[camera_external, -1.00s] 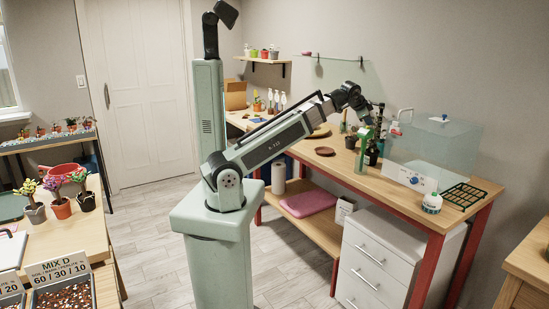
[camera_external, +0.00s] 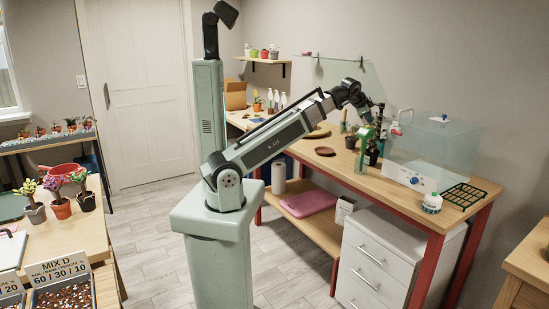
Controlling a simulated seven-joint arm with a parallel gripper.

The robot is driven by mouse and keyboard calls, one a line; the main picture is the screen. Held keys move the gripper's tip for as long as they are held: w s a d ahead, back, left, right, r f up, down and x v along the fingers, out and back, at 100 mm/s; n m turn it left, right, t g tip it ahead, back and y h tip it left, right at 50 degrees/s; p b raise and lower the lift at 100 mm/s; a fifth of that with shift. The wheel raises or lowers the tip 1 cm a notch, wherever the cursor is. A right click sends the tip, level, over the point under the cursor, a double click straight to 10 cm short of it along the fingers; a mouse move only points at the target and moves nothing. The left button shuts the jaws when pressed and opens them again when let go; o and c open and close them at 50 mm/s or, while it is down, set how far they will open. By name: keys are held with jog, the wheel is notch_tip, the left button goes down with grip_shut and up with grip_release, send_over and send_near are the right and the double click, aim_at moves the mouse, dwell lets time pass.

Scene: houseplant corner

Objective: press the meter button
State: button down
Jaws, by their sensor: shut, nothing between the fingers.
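A green upright device (camera_external: 364,146), which looks like the meter, stands near the front edge of the wooden bench (camera_external: 400,190). Its button is too small to make out. My gripper (camera_external: 378,120) is above the bench, close to the top of the green device and slightly to its right in the picture. It points down and is shut and empty. Whether it touches the device or the dark pots behind cannot be told.
A clear box (camera_external: 440,150) with a blue-knobbed white front stands to the right of my gripper.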

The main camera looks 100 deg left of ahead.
aim_at(367, 127)
notch_tip(367, 127, up, 6)
jog(key=shift+f, duration=0.1)
dwell(0.6)
